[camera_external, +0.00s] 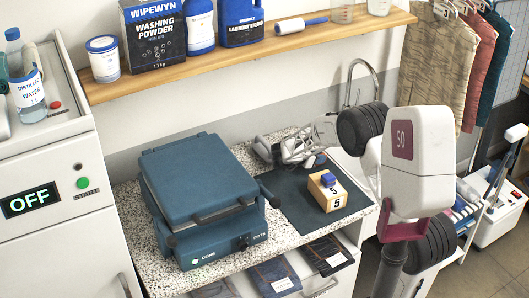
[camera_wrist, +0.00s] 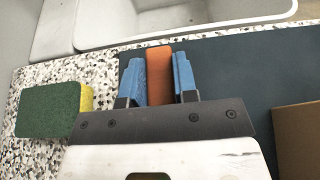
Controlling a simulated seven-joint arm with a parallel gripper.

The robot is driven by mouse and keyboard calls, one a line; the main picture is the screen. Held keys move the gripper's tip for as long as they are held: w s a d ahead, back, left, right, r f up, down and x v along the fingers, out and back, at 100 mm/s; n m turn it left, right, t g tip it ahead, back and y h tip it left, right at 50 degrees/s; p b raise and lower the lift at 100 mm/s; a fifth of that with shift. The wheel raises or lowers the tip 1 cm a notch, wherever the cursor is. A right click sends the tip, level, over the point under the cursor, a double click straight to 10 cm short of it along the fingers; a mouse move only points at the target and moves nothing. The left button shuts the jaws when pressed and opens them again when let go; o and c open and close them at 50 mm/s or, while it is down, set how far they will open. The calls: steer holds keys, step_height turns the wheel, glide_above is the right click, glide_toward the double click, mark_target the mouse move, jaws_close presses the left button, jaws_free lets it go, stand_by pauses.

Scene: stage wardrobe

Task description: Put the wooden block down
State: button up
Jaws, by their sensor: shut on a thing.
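My gripper (camera_wrist: 159,80) is shut on an orange-brown wooden block (camera_wrist: 160,72), which sits between its two blue finger pads.
A green and yellow sponge (camera_wrist: 48,112) lies left of my gripper. A blue press (camera_external: 200,185) stands left. The mat's front is clear.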

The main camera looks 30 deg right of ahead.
steer(key=o, duration=0.9)
steer(key=shift+r, duration=0.1)
steer(key=shift+v, duration=6)
